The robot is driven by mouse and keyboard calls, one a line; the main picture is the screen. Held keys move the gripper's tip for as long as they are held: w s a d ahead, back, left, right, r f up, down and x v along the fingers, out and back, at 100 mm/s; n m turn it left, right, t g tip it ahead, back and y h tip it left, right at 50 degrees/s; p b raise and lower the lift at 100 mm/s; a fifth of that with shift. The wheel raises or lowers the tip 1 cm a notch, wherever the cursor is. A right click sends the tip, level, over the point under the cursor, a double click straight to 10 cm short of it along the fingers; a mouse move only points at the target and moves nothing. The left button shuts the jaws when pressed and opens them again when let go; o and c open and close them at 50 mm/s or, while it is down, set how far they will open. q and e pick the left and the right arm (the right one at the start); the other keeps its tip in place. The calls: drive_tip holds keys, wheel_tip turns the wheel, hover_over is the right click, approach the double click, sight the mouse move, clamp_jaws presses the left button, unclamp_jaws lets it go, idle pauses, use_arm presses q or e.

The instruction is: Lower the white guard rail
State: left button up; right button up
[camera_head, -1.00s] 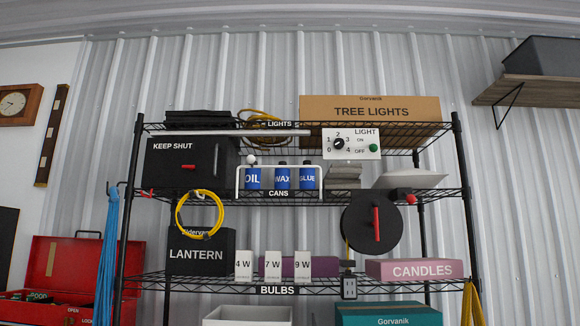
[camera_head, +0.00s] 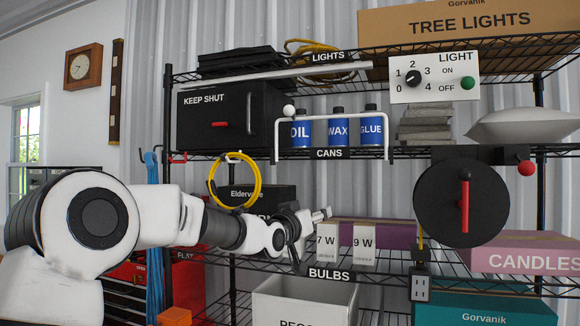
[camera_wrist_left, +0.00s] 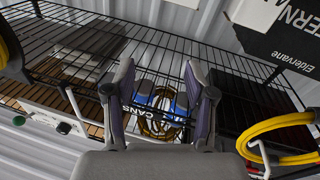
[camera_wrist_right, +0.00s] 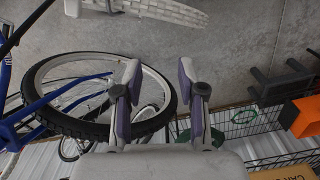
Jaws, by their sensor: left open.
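The white guard rail (camera_head: 333,118) stands upright across the front of the cans shelf, with a white ball (camera_head: 288,110) at its left end. Behind it are three blue-labelled cans: OIL (camera_head: 301,131), WAX (camera_head: 337,131) and GLUE (camera_head: 371,129). My left gripper (camera_head: 318,217) is below that shelf, in front of the bulb boxes, apart from the rail. In the left wrist view my left gripper (camera_wrist_left: 160,78) is open and empty, with the CANS label (camera_wrist_left: 138,118) between its fingers. My right gripper (camera_wrist_right: 158,75) is open and empty, away from the shelf.
A yellow cable loop (camera_head: 235,180) hangs left of the rail, close above my left arm. The KEEP SHUT box (camera_head: 230,115) is left of the cans. A black disc with a red handle (camera_head: 463,203) hangs at right. In the right wrist view a bicycle wheel (camera_wrist_right: 45,118) shows.

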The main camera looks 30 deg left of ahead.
use_arm(q)
wheel_tip(320, 180, up, 12)
drive_tip(key=s+a+t+p, duration=0.1)
drive_tip(key=s+a+t, duration=0.1)
drive_tip(key=s+a, duration=0.1)
drive_tip(key=n+t+y+p, duration=0.1)
drive_tip(key=y, duration=0.1)
approach(286, 110)
drive_tip(key=r+x, duration=0.1)
drive_tip(key=x, duration=0.2)
drive_tip(key=p+x, duration=0.4)
drive_tip(key=x, duration=0.1)
drive_tip(key=f+p+x, duration=0.1)
drive_tip(key=p+x, duration=0.1)
drive_tip(key=p, duration=0.1)
drive_tip(key=shift+w+r, duration=0.15)
drive_tip(key=shift+w, duration=0.3)
drive_tip(key=shift+w+a, duration=0.15)
drive_tip(key=shift+w, duration=0.1)
use_arm(e)
wheel_tip(286, 110, up, 11)
drive_tip(key=shift+a+f, duration=0.15)
drive_tip(key=shift+f, duration=0.05)
use_arm(q)
clamp_jaws()
use_arm(e)
drive_tip(key=shift+f, duration=0.1)
